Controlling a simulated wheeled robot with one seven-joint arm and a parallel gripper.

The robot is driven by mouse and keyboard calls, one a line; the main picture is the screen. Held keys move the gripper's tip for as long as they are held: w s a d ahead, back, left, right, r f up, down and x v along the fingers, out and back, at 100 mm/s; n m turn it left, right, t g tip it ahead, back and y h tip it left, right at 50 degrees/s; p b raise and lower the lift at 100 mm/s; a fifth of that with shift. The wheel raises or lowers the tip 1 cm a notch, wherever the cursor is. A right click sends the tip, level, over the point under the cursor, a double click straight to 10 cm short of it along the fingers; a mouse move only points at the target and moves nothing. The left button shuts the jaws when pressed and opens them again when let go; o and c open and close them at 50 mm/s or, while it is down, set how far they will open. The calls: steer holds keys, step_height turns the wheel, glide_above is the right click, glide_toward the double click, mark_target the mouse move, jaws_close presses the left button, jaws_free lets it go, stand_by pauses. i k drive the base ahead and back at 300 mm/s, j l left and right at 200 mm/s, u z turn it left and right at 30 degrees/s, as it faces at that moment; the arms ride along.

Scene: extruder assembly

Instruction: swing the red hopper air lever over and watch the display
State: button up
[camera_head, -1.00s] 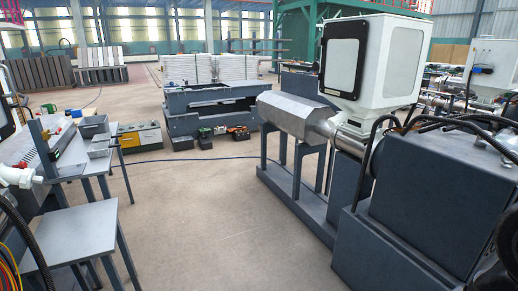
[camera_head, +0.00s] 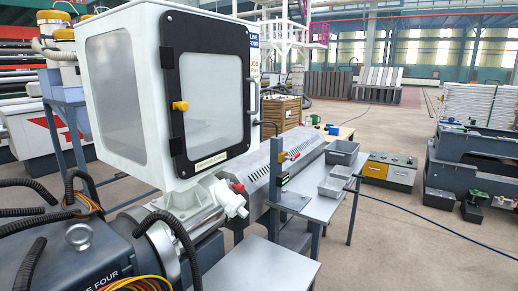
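A white hopper (camera_head: 128,92) fills the upper left of the head view. Its black-framed door (camera_head: 212,90) has a clear pane and a yellow knob (camera_head: 180,106). Below it, a white fitting (camera_head: 222,200) carries a small red part (camera_head: 238,187), which may be the air lever; its exact position is too small to tell. A dark upright post (camera_head: 275,165) right of the hopper bears small coloured parts, one red or orange (camera_head: 281,157). No readable display shows. My gripper is not in view.
Black hoses cross the dark extruder housing (camera_head: 60,255) at lower left. A grey table (camera_head: 325,205) with grey bins (camera_head: 342,153) stands right of the hopper. A low table (camera_head: 255,268) is at the bottom front. Open floor (camera_head: 400,240) lies to the right.

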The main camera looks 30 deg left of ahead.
mark_target(292, 159)
steer(key=i+l+u, duration=0.15)
steer(key=i+u, duration=0.3)
steer(key=i+l+u, duration=0.25)
steer(key=i+u, duration=0.2)
steer(key=i+l+u, duration=0.6)
steer(key=l+u, duration=0.3)
steer(key=i+l+u, duration=0.1)
steer(key=l, duration=0.2)
steer(key=i+l+u, duration=0.1)
steer(key=l, duration=0.15)
steer(key=i+j+z, duration=0.1)
steer(key=i+j, duration=0.1)
